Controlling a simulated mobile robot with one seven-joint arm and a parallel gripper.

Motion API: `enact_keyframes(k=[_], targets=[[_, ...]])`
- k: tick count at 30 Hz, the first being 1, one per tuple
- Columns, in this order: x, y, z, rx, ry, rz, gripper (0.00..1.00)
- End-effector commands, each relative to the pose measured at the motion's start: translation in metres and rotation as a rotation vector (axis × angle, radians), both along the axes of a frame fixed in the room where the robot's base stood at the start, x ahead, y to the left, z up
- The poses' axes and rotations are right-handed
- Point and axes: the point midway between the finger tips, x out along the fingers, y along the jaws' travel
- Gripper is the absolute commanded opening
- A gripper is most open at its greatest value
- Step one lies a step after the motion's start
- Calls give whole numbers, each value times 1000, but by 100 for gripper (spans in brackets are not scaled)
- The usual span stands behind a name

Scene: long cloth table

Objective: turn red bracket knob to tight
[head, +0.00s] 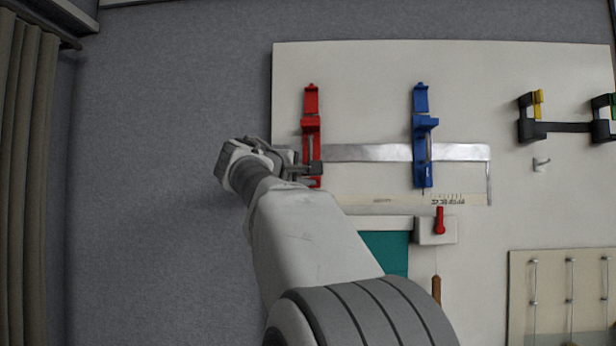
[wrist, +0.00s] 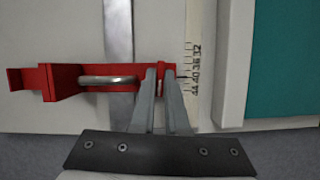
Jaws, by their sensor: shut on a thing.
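The red bracket (head: 312,125) is mounted upright on the pale wall board, at the left end of a silver metal strip. In the wrist view the red bracket (wrist: 62,82) lies sideways, with a metal rod running along it. My gripper (head: 318,168) reaches the bracket's lower end from the left. In the wrist view my gripper (wrist: 162,76) has its grey fingers closed around the small red knob (wrist: 161,78) at the bracket's end. The fingers hide most of the knob, and I cannot tell how tight it is.
A blue bracket (head: 423,130) is mounted to the right on the same silver strip (head: 370,152). Below are a printed scale (head: 455,199), a white box with a red lever (head: 440,222) and a teal panel (head: 390,250). The grey wall left of the board is clear.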

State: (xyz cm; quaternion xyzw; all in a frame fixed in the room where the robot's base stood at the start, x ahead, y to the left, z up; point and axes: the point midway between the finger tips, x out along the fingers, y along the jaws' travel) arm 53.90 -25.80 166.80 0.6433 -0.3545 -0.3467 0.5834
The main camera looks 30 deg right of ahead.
Motion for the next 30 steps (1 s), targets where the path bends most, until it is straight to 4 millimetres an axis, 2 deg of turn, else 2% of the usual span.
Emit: enact_keyframes(k=[30], targets=[[-2,-2,7,733,-553,0,0]])
